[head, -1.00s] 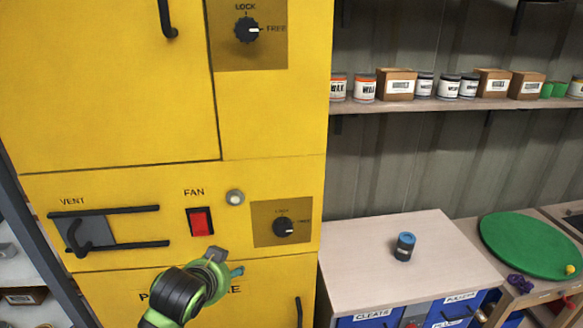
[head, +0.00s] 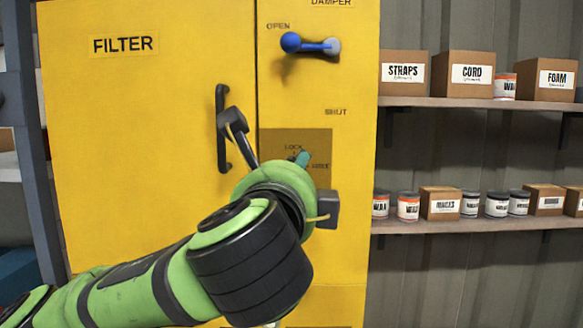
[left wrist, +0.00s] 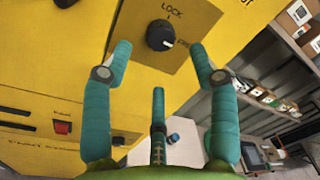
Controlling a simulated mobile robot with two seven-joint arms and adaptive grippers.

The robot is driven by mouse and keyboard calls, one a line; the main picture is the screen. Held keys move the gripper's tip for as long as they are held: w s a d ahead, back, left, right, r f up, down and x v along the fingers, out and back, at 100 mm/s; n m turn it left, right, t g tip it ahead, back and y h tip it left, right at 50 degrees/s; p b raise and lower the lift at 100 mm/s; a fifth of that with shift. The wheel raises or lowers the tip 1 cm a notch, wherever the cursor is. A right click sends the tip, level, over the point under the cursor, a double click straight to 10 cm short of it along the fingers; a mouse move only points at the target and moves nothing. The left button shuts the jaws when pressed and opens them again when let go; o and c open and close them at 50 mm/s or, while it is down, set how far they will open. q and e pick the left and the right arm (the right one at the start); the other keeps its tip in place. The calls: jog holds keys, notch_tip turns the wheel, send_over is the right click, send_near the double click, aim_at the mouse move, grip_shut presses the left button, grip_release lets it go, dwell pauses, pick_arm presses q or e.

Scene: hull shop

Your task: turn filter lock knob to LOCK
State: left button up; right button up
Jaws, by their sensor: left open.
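The filter lock knob (left wrist: 160,35) is round and black, on a brown plate (left wrist: 180,25) on a yellow cabinet, in the left wrist view. Its white mark points to the lower right, away from the word LOCK. My left gripper (left wrist: 160,62) is open and empty, with teal fingers spread to the left and right of the knob and a third below it. They appear short of the knob, not touching it. In the head view my left gripper (head: 302,158) is in front of the brown plate (head: 322,142) and hides the knob. My right gripper is out of view.
A black handle (head: 221,150) on the FILTER door stands left of the plate, close to my gripper. A blue damper lever (head: 308,44) sits above, near OPEN. Shelves on the right hold boxes and tins.

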pick_arm(q)
jog(key=w+p, duration=0.4)
jog(key=w, duration=0.3)
jog(key=shift+d, duration=0.2)
jog(key=c, duration=1.2)
jog(key=shift+o, duration=0.2)
